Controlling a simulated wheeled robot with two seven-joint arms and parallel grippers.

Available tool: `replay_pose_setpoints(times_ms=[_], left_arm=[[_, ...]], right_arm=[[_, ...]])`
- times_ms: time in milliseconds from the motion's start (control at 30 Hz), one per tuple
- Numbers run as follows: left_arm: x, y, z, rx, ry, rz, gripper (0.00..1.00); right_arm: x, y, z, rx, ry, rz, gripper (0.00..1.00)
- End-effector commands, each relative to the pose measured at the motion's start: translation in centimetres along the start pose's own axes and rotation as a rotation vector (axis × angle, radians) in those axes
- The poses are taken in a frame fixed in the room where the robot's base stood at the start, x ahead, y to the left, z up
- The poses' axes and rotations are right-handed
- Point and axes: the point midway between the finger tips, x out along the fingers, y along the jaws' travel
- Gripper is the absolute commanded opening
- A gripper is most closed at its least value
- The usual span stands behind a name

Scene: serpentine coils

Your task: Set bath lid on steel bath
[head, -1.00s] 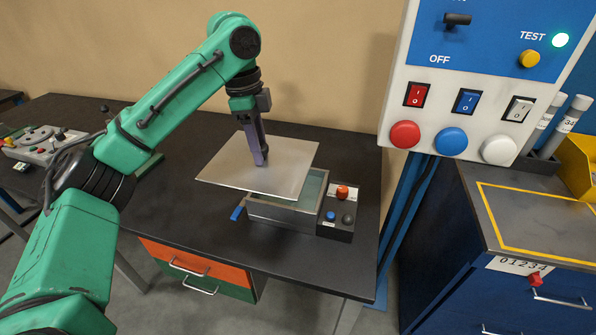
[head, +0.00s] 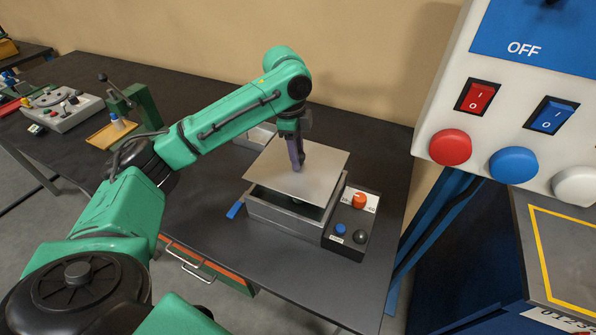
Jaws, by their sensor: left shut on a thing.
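The bath lid (head: 315,177) is a flat light-grey square plate in the head view. My left gripper (head: 299,163) is shut on it near its middle, from above. The steel bath (head: 277,217) is an open grey box on the dark table. The lid is over the bath, turned and shifted toward the back, and part of the bath's dark opening shows along the front. The lid seems to be a little above the rim; whether it touches anywhere I cannot tell. My right gripper is not in view.
A control box (head: 347,228) with orange, blue and black knobs adjoins the bath's right side. A blue handle (head: 235,210) sticks out at its left. A pale container (head: 256,136) is behind. A large switch panel (head: 513,110) stands at the right. Devices occupy the table's far left.

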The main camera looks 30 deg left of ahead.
Motion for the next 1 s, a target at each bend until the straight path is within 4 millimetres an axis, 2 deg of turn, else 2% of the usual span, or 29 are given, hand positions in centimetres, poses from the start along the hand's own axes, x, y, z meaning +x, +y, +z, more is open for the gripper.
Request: replay_pose_setpoints(times_ms=[200,333,567,933,967,1000], left_arm=[[3.6,0.1,0.5,-0.001,-0.001,0.003,0.0],[5.6,0.0,0.7,0.0,0.0,0.0,0.0],[5.8,0.0,0.7,0.0,0.001,-0.003,0.0],[6.8,0.0,0.8,0.0,0.002,-0.001,0.0],[6.9,0.0,0.8,0.0,0.001,0.0,0.49],[6.9,0.0,0.8,0.0,0.001,-0.001,0.64]], right_arm=[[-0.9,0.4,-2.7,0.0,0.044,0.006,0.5],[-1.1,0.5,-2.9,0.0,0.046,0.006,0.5],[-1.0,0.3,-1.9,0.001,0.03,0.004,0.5],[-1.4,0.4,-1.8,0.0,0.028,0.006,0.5],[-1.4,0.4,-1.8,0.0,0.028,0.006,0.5],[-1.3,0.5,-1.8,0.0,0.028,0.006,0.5]])
